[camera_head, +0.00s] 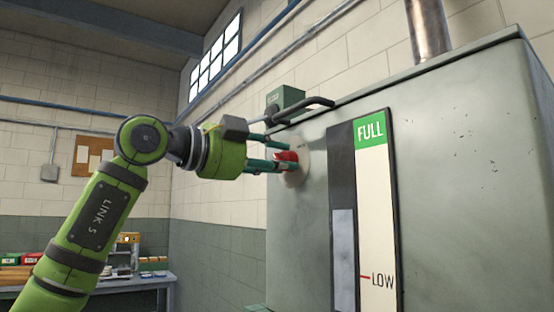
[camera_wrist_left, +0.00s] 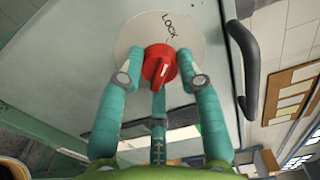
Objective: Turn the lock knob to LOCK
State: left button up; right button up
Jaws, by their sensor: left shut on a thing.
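The red lock knob (camera_wrist_left: 160,64) sits on a round pale plate (camera_wrist_left: 130,40) on the grey-green cabinet. The plate carries the word LOCK with a short mark under it, above the knob in the left wrist view. My left gripper (camera_wrist_left: 161,72) has its teal fingers closed around the knob, one on each side and one below. In the head view, my left gripper (camera_head: 272,153) reaches the red knob (camera_head: 288,156) from the left, its fingers partly covering it. My right gripper is not in view.
A dark bar handle (camera_head: 300,108) juts from the cabinet (camera_head: 460,150) just above the gripper; it also shows in the wrist view (camera_wrist_left: 247,65). A FULL/LOW level gauge (camera_head: 375,210) is on the cabinet's front. A workbench (camera_head: 140,280) stands at the back left.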

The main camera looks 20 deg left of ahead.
pick_arm(q)
jog(key=shift+a+r, duration=0.25)
jog(key=shift+r, duration=0.05)
jog(key=o, duration=0.9)
jog(key=shift+o, duration=1.3)
jog(key=shift+w+f, duration=0.1)
jog(key=v, duration=1.2)
jog(key=shift+f, duration=0.15)
jog(key=shift+a, duration=0.15)
